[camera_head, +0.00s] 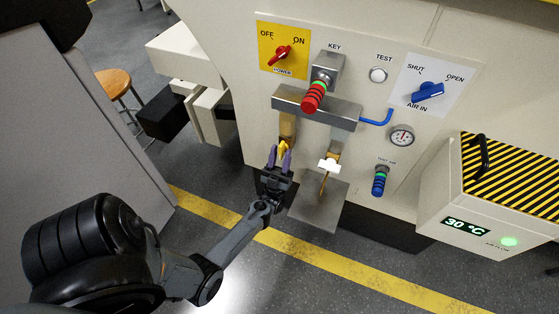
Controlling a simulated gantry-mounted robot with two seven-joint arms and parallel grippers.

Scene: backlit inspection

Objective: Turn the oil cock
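A grey metal block (316,107) on the cream panel carries two brass fittings side by side. The left fitting (287,126) has a small yellow handle (282,147) at its lower end. The right fitting has a white handle (329,163) with a thin brown spout or stream below it. No label shows which is the oil cock. My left gripper (280,154) points up at the yellow handle, with its purple fingers apart on either side of it. Contact is too small to tell. The fingers partly hide the handle. My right gripper is not in view.
Above are a red power switch (282,53), a red-banded key fitting (314,94) and a blue air valve (428,91). A gauge (401,136) and blue-banded test-air fitting (379,181) are right. A metal plate (317,208) lies below; a striped box (500,196) stands far right.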

